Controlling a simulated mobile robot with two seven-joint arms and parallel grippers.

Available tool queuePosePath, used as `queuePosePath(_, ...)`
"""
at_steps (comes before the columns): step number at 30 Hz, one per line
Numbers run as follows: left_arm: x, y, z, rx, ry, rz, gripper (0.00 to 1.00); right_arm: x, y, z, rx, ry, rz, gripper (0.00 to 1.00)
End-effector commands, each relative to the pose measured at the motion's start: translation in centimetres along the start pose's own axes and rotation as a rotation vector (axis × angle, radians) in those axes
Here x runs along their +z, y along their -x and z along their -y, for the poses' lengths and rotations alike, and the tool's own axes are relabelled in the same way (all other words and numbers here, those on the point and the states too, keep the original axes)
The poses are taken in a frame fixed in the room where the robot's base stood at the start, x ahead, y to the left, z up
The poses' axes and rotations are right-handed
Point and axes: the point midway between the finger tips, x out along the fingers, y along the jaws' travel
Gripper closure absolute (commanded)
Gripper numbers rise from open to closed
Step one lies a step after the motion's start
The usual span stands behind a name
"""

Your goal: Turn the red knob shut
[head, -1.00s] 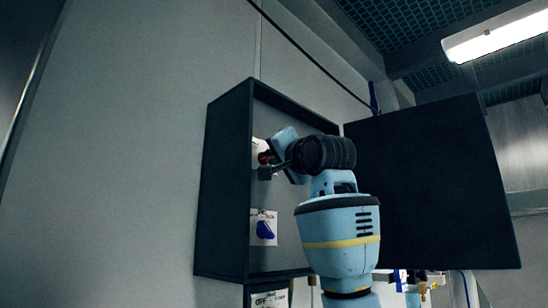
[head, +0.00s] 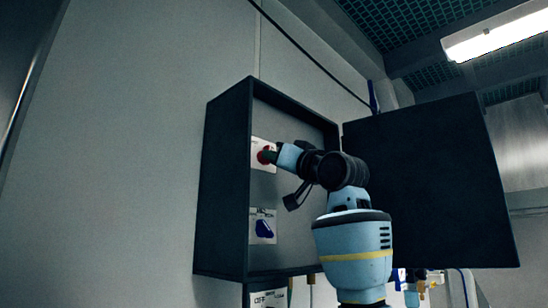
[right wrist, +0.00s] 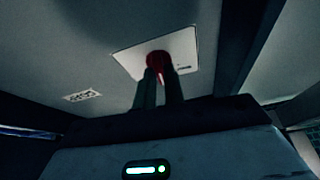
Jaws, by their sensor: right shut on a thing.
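The red knob (head: 265,155) sits on a white plate (head: 257,143) on the back wall of an open dark cabinet. My right gripper (head: 270,156) reaches in from the right and is shut on the knob. In the right wrist view, the red knob (right wrist: 158,60) shows above and between the two dark fingertips of my right gripper (right wrist: 159,78), with the white plate (right wrist: 184,45) behind it. The fingers hide part of the knob, so its exact turn angle is hard to tell. My left gripper is not in view.
A blue knob (head: 264,229) on its own plate sits lower in the cabinet. The cabinet's dark frame (head: 225,190) surrounds the knobs, and its open door (head: 435,190) stands to the right, behind my arm. A small label (right wrist: 82,95) shows in the right wrist view.

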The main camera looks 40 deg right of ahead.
Motion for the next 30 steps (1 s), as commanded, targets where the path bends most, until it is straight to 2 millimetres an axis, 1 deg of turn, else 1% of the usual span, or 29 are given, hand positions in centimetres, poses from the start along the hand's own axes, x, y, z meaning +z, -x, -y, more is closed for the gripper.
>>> queuePosePath(18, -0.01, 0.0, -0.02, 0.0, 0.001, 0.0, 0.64, -0.19, -0.04, -0.57, -0.221, 0.532, 0.002, 1.0)
queuePosePath(24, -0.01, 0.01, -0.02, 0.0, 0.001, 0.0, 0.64, -0.25, -0.08, -0.66, -0.279, 0.672, 0.002, 1.0)
queuePosePath(30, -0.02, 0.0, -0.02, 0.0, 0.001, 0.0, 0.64, -0.29, -0.12, -0.7, -0.32, 0.771, 0.002, 1.0)
